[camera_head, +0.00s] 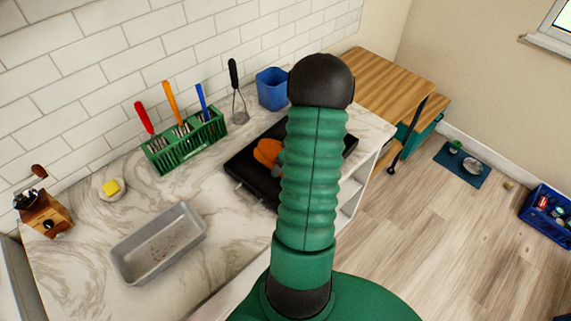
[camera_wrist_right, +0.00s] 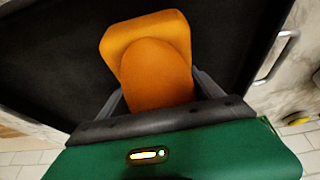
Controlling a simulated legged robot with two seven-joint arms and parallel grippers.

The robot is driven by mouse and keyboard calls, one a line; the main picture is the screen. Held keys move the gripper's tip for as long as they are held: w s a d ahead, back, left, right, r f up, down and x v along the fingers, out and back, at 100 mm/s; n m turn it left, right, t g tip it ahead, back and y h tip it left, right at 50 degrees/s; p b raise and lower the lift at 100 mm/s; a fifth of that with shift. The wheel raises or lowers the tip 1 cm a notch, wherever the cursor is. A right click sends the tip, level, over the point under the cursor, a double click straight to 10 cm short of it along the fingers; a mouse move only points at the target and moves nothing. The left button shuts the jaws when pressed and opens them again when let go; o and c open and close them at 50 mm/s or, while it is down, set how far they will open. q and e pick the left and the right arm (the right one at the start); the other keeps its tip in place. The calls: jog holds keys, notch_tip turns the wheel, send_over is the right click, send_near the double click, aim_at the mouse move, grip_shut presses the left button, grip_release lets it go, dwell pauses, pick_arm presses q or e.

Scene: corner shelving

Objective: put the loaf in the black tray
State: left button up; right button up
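The orange-brown loaf (camera_head: 267,152) shows at the black tray (camera_head: 243,168) on the marble counter, partly hidden by my arm in the head view. In the right wrist view the loaf (camera_wrist_right: 155,70) lies between the fingers of my right gripper (camera_wrist_right: 158,92), one finger against each side. The dark floor of the black tray (camera_wrist_right: 50,60) is behind it. I cannot tell whether the loaf touches the tray floor. My right gripper is shut on the loaf. My left gripper is not in view.
An empty grey loaf tin (camera_head: 160,243) stands at the front left of the counter.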

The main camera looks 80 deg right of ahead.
jog(key=o, duration=0.4)
jog(key=shift+s+a+f, duration=0.1)
jog(key=shift+a+f, duration=0.15)
jog(key=shift+c, duration=0.2)
jog(key=v, duration=1.2)
jog(key=shift+r+p, duration=0.4)
jog(key=w+a+f+n+g+y, duration=0.1)
jog(key=w+a+f+n+y, duration=0.1)
jog(key=w+a, duration=1.55)
jog(key=a, duration=0.3)
jog(key=w+a+n, duration=0.1)
jog(key=w+a, duration=0.1)
jog(key=a, duration=0.2)
jog(key=w+a+n, duration=0.1)
jog(key=a, duration=0.3)
jog(key=shift+w+f, duration=0.2)
jog(key=shift+f, duration=0.15)
jog(key=a+n, duration=0.1)
jog(key=a, duration=0.9)
jog(key=shift+s+f, duration=0.25)
jog(key=shift+s, duration=0.15)
